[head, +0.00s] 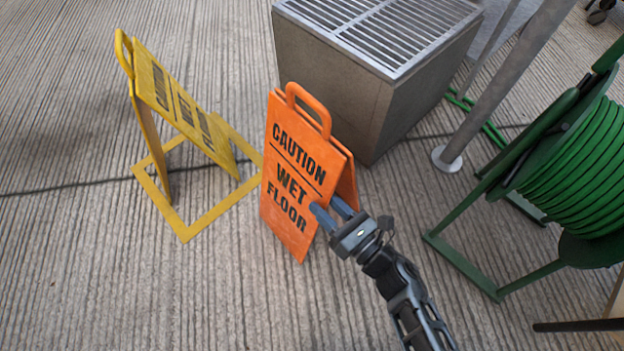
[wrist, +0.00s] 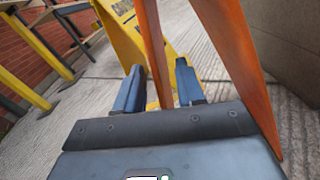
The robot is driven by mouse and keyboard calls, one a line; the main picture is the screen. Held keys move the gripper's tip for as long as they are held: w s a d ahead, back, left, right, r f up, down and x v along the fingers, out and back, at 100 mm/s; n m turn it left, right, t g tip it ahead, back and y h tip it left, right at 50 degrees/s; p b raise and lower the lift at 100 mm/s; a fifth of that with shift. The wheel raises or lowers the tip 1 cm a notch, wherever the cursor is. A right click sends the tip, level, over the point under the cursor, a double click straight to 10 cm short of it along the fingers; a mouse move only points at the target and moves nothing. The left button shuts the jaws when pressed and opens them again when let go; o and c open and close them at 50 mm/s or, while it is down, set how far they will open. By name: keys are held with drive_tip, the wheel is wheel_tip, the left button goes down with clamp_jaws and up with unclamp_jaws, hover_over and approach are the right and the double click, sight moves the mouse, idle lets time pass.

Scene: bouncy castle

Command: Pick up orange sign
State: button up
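The orange sign (head: 292,175) stands upright on the ribbed floor as a folded A-frame. It has a loop handle on top and reads "CAUTION WET FLOOR". My gripper (head: 329,214) is at the sign's right side, about halfway up or lower. In the wrist view my gripper (wrist: 158,88) has its two blue fingers apart. The edge of one orange panel (wrist: 152,40) shows between the fingers, and the other panel rises to the right of the right finger. I cannot tell whether either finger touches the sign.
A yellow caution sign (head: 178,105) stands to the left, with a yellow frame (head: 190,232) on the floor. A metal grated box (head: 335,95) is behind the orange sign. A metal post (head: 490,95) and a green hose reel (head: 575,160) are at right. The front left floor is clear.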

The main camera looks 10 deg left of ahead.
sight(310, 192)
drive_tip(key=b+x, duration=0.1)
drive_tip(key=x, duration=0.4)
drive_tip(key=shift+a+f, duration=0.15)
drive_tip(key=shift+a, duration=0.05)
clamp_jaws()
idle(1.1)
